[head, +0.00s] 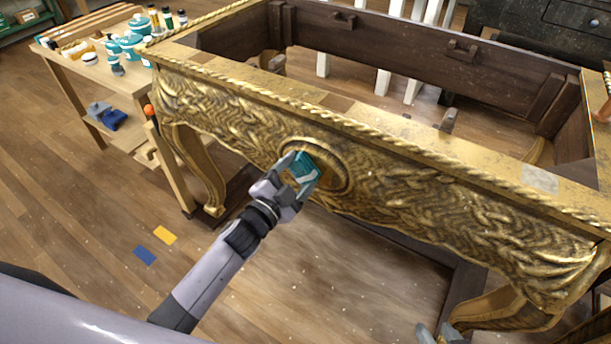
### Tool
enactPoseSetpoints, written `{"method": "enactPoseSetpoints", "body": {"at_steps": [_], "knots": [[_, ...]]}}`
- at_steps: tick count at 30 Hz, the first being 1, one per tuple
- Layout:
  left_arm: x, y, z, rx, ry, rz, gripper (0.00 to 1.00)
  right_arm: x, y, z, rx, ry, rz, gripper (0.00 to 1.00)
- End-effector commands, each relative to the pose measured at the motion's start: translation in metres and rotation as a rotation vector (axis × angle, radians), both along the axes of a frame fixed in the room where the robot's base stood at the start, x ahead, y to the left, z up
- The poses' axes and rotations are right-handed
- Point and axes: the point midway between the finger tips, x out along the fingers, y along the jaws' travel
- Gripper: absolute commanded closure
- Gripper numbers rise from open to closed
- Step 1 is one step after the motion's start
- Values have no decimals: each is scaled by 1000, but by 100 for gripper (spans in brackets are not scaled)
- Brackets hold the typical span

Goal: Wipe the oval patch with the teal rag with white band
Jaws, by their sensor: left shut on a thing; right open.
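The oval patch (341,176) is a raised gold oval with a rim on the front face of the gilt console (420,198). My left gripper (298,176) is shut on the teal rag with white band (306,171). The rag is at the left part of the oval and covers some of it; whether it touches the surface I cannot tell. My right gripper (436,334) shows only in part at the bottom edge, below the console front, open, with no object seen in it.
A wooden side table (75,70) with jars and bottles (125,42) stands at the upper left. The console's curved leg (198,165) is left of my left arm. A yellow square (164,235) and a blue square (145,255) lie on the floor. The console top is an open frame.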

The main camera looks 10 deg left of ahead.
Motion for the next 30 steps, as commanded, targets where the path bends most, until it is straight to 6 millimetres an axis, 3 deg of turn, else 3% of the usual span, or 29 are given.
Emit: {"method": "enactPoseSetpoints", "body": {"at_steps": [6, 17, 30], "knots": [[10, 23, 5, 3, -8, 11, 57, 0, 0, 3, 0, 0, 0, 57], [11, 27, 5, 0, -8, 8, 57, 0, 0, 4, 0, 1, 0, 57], [-29, 38, 3, 0, -2, 4, 57, 0, 0, 22, -1, 1, 1, 57]]}}
